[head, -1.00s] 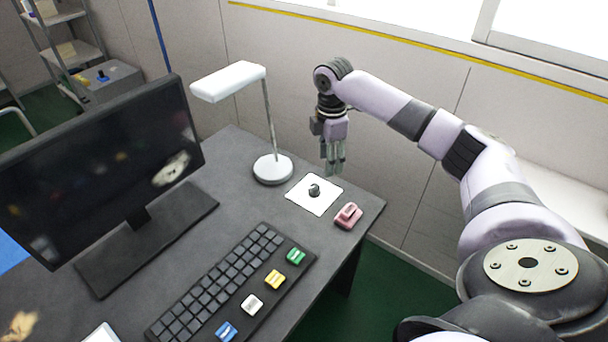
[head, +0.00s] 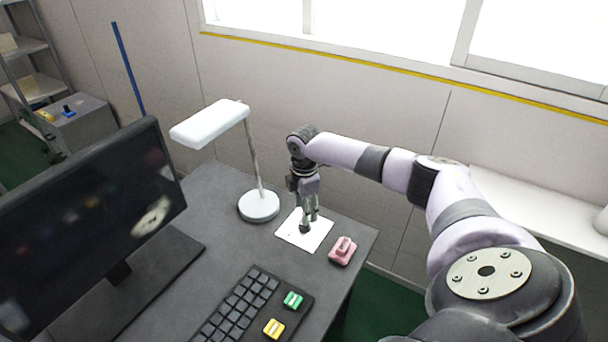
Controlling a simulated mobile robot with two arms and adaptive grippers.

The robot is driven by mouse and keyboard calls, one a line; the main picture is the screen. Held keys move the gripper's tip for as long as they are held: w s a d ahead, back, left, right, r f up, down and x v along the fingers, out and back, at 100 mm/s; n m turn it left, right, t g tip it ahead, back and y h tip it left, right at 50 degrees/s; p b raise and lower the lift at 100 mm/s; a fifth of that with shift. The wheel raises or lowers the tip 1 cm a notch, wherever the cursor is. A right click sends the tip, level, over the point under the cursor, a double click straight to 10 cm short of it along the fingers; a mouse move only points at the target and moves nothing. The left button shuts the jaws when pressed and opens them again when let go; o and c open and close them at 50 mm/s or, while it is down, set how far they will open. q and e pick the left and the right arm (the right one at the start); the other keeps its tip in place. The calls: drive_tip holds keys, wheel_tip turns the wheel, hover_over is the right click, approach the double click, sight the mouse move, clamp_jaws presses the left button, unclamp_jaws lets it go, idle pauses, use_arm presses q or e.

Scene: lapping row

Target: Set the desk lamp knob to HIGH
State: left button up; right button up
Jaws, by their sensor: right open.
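The desk lamp (head: 208,124) stands at the far edge of the desk, with a white head, a thin pole and a round base (head: 258,206). A white square plate (head: 290,233) lies right of the base. A small dark knob (head: 304,228) sits on it, partly covered by my fingers. My right gripper (head: 309,220) points down at the knob with its fingers open. I cannot tell whether the fingers touch the knob or are just above it. Any marks on the plate are too small to read, so the knob's setting is unclear. My left gripper is out of view.
A pink block-like switch (head: 342,251) sits close to the plate at the desk's right edge. A keyboard (head: 240,305) with green and yellow blocks (head: 292,300) lies in front. A monitor (head: 90,220) fills the left. The wall stands behind the desk.

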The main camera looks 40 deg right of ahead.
wheel_tip(320, 180, down, 4)
drive_tip(key=shift+f, duration=0.7)
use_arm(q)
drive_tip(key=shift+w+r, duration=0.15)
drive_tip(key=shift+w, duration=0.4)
use_arm(e)
clamp_jaws()
